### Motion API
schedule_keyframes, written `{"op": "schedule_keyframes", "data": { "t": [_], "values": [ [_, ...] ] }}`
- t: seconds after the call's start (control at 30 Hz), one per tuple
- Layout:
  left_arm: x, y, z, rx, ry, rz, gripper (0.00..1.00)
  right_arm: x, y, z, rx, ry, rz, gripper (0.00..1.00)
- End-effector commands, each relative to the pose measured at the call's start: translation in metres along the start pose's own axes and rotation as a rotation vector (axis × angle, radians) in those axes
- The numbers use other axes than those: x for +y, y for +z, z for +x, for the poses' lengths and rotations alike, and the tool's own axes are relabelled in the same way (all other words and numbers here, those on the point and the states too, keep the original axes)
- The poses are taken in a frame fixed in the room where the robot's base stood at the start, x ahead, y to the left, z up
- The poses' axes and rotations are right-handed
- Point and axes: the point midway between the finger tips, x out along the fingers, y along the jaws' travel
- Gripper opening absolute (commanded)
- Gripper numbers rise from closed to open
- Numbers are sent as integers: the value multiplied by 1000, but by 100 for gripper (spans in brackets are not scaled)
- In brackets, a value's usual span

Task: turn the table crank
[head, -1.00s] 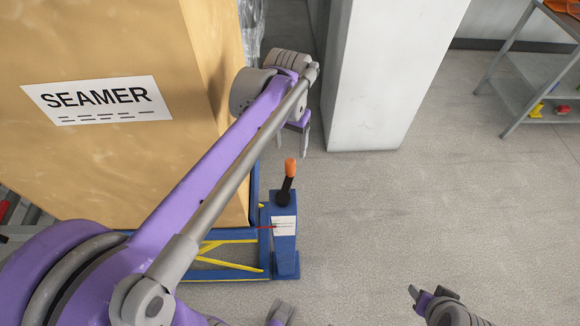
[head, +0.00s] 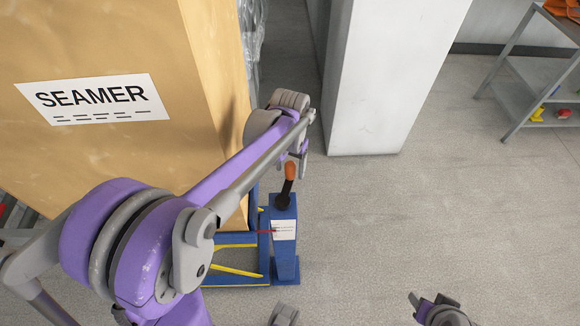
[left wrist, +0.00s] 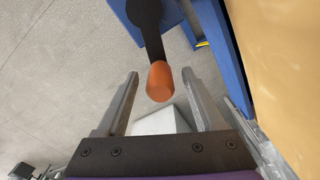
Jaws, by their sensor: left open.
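The table crank has an orange grip (head: 290,170) on a black arm (head: 284,194). It stands tilted on top of a blue post (head: 286,262) with a white label, beside the blue table frame. My left gripper (head: 293,163) is at the orange grip, at the far end of my arm. In the left wrist view the orange grip (left wrist: 160,82) lies between the two open fingers (left wrist: 159,76), with a gap on each side. The black arm also shows there (left wrist: 148,25). Part of my right gripper (head: 428,304) shows at the bottom edge; its jaws are unclear.
A large tan SEAMER box (head: 110,160) stands left of the crank, close to my left arm. A white pillar (head: 385,80) stands behind. A grey shelf (head: 540,80) stands at the far right. The floor right of the post is clear.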

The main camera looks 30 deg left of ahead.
Motion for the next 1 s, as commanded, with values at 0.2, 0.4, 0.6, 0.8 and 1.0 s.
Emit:
{"op": "schedule_keyframes", "data": {
  "t": [0.2, 0.4, 0.6, 0.8, 1.0],
  "values": [
    [0, 0, 0, 0, 0, 0, 70, 0, 0, 0, 0, 0, 0, 50],
    [0, 0, 0, 0, 0, 0, 35, 0, 0, 0, 0, 0, 0, 50],
    [0, 0, 0, 0, 0, 0, 0, 0, 0, 0, 0, 0, 0, 50],
    [0, 0, 0, 0, 0, 0, 0, 0, 0, 0, 0, 0, 0, 50],
    [0, 0, 0, 0, 0, 0, 0, 0, 0, 0, 0, 0, 0, 50]
  ]
}}
